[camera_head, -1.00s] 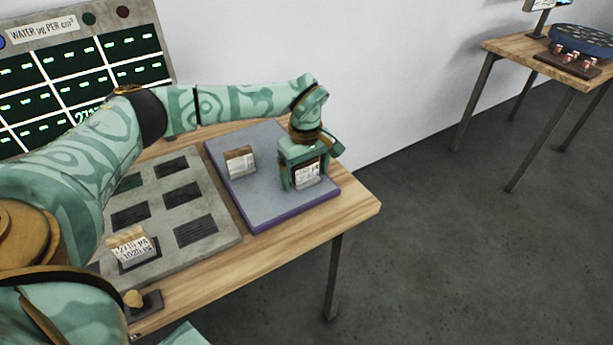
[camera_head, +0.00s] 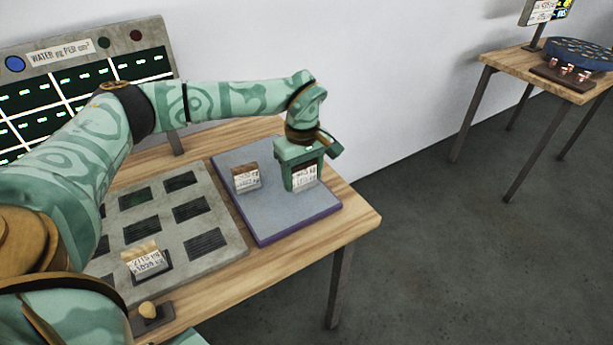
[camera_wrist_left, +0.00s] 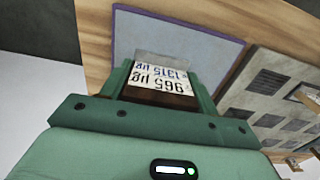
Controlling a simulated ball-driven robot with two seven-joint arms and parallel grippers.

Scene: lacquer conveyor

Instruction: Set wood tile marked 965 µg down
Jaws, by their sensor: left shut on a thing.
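My left gripper (camera_head: 303,180) points down over the back right part of a grey pad with a purple edge (camera_head: 285,215). It is shut on a wood tile (camera_head: 305,174) with white labels. In the left wrist view the tile (camera_wrist_left: 165,80) sits between the fingers of the left gripper (camera_wrist_left: 163,92), and its labels read 965 µg and 1315 µg. The pad (camera_wrist_left: 135,35) lies beyond it. I cannot tell whether the tile touches the pad. My right gripper is not in view.
Another labelled wood tile (camera_head: 246,177) stands on the pad, left of my gripper. A third tile (camera_head: 146,262) sits in the grey plate with dark slots (camera_head: 222,225). A display panel (camera_head: 90,75) stands behind. The pad's front is clear. A second table (camera_head: 530,62) stands at right.

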